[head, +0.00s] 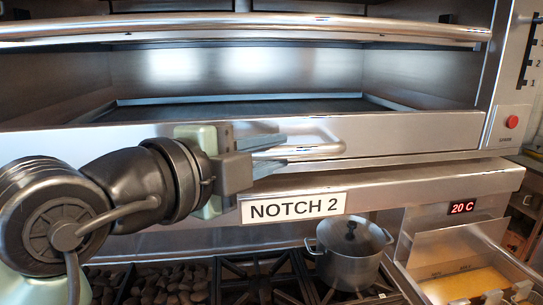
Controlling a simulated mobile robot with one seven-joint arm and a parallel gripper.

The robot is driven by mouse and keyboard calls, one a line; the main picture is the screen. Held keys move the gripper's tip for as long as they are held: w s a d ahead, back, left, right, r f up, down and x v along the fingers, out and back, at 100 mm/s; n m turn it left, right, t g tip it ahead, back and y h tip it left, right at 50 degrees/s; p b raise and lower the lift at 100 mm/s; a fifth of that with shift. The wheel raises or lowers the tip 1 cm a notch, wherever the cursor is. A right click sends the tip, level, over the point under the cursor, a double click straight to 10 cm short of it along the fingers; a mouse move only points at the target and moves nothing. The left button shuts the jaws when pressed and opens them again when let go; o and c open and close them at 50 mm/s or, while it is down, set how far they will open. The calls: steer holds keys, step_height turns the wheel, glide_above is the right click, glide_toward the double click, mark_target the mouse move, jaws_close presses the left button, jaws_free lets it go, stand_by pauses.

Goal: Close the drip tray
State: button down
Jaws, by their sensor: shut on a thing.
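The drip tray (400,135) is a wide steel drawer front below the open grill cavity, and its dark flat floor (240,108) shows behind the front panel. A horizontal bar handle (318,150) sits on the panel. My gripper (278,153) comes from the left with its fingers around the left part of this handle, shut on it. The fingers and my arm hide the handle's left end and part of the panel. How far the tray stands out is hard to tell from this view.
A long steel bar (250,27) crosses above the cavity. A NOTCH 2 label (293,207) is on the ledge below. A lidded pot (348,255) stands on the burners, beside a fryer (465,270) at lower right. A red button (512,121) is on the right panel.

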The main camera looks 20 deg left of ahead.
steer(key=c, duration=1.2)
jaws_free()
steer(key=shift+a+r, duration=0.15)
steer(key=o, duration=0.4)
steer(key=shift+w, duration=0.2)
steer(key=shift+o, duration=0.2)
steer(key=shift+s, duration=0.1)
steer(key=shift+s+a+b, duration=0.1)
steer(key=shift+s+b, duration=0.25)
steer(key=shift+s, duration=0.15)
steer(key=b+v, duration=0.4)
steer(key=v, duration=0.7)
steer(key=shift+s, duration=0.45)
